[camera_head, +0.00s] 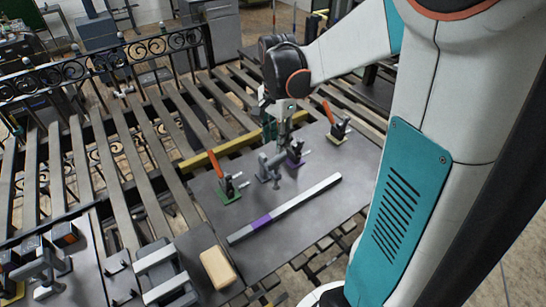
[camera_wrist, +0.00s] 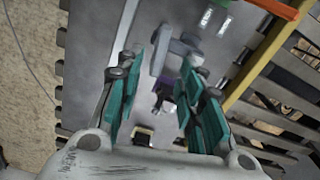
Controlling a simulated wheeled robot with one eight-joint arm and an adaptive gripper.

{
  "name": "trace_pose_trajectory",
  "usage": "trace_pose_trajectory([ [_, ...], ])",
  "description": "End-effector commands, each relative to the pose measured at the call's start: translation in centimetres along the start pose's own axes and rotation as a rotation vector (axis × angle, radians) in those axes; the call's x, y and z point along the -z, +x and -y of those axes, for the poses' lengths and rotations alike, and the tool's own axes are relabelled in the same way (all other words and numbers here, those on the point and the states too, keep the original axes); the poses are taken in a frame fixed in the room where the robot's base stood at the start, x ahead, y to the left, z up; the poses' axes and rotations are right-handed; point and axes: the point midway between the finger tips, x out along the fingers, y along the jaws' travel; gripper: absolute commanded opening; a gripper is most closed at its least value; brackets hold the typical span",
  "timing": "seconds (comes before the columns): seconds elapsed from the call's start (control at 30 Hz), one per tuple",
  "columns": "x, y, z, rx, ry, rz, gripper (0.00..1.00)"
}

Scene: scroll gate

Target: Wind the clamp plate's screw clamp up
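The clamp plate (camera_head: 300,205) is a flat grey plate lying over the slatted bench. A grey screw clamp (camera_head: 268,166) stands near its middle; it also shows in the wrist view (camera_wrist: 178,48) just past my fingertips. My gripper (camera_head: 279,134) is above the plate, close over the screw clamp and a purple-based clamp (camera_head: 295,156). In the wrist view my gripper (camera_wrist: 160,66) has its teal fingers apart, with nothing held between them. The purple and dark parts of that clamp (camera_wrist: 166,88) show in the gap. I cannot tell whether a finger touches either clamp.
Orange-handled clamps stand on a green base (camera_head: 229,195) and a yellow base (camera_head: 337,139). A grey bar with a purple band (camera_head: 290,207) lies along the plate's front. A tan block (camera_head: 217,268) is at front left. A yellow rail (camera_head: 215,152) runs behind.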

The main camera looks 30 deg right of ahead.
Motion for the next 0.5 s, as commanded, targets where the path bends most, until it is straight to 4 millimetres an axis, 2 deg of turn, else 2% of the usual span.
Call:
trace_pose_trajectory([
  [0.03, 0.0, 1.3, 0.0, 0.0, 0.0, 0.0, 0.35],
  [0.2, 0.0, 4.6, 0.1, 0.0, -0.001, 0.0, 0.35],
  [0.4, 0.0, 7.2, 0.0, 0.0, -0.002, 0.0, 0.35],
  [0.5, 0.0, 7.9, 0.0, 0.0, -0.002, 0.0, 0.35],
])
